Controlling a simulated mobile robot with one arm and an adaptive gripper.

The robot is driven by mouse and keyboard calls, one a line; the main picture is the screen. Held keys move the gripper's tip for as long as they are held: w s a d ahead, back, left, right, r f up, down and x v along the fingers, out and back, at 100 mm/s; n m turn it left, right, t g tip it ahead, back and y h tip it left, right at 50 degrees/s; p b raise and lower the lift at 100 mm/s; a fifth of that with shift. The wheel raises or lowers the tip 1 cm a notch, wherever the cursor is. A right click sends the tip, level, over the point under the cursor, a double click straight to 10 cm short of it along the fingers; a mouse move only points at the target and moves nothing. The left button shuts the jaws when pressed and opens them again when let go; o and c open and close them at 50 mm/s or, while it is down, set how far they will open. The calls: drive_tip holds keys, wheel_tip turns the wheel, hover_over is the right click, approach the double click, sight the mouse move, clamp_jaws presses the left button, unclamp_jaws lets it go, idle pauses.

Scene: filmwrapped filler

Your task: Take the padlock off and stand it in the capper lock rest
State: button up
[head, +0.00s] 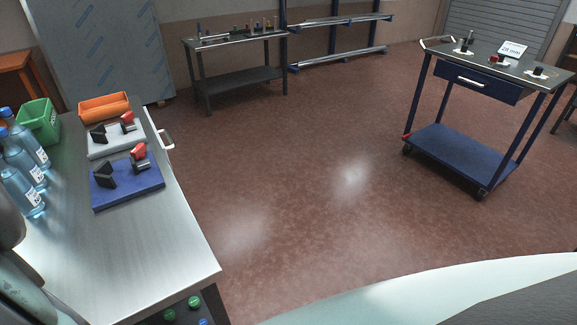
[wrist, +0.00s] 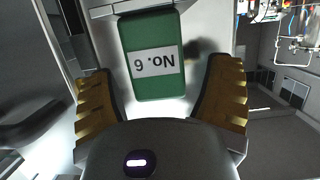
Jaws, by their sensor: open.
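In the wrist view a green block with a white label reading "No. 6", upside down, looks like the padlock body (wrist: 154,88). A pale bar crosses just above it; I cannot tell whether this is its shackle or a fitting. My gripper (wrist: 162,68) is open, with one tan-padded finger on each side of the green body and a gap on both sides. The gripper and padlock do not show in the head view. I cannot pick out the capper lock rest for certain in either view.
A steel bench (head: 160,245) at left holds blue bottles (head: 22,192), a green bin (head: 38,122), an orange bin (head: 104,107), and white (head: 117,146) and blue (head: 130,190) plates with black and red fittings. A blue cart (head: 455,148) stands right. Floor between is clear.

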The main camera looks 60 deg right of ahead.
drive_tip(key=shift+d, duration=0.15)
drive_tip(key=v, duration=1.2)
drive_tip(key=shift+w, duration=0.2)
